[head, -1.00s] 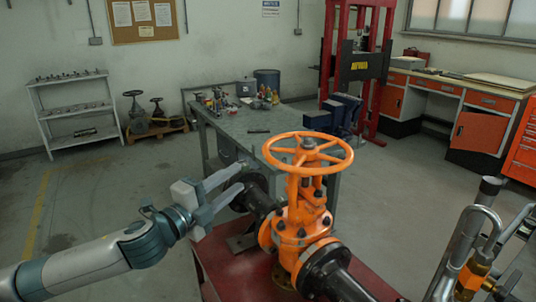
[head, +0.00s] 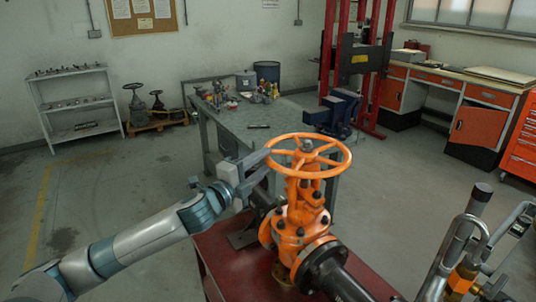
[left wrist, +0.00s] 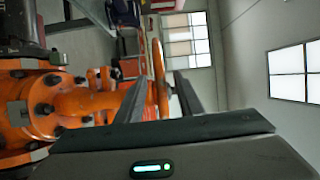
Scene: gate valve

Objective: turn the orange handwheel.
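The orange handwheel (head: 308,142) sits level on top of an orange gate valve (head: 300,228), its spokes meeting at a central hub. My left gripper (head: 267,163) is at the left side of the wheel in the head view, its fingers pointing at the rim. In the left wrist view the two fingers (left wrist: 160,98) are apart, with the handwheel rim (left wrist: 160,75) seen edge-on between them. I see gaps beside the rim and cannot tell whether a finger touches it. My right gripper is not in view.
The valve stands on a red table (head: 222,257) with dark pipe on both sides. A grey workbench (head: 270,118) with a vise (head: 335,112) stands behind. Bent metal pipes (head: 465,245) rise at the right. A shelf (head: 75,105) stands at the back left.

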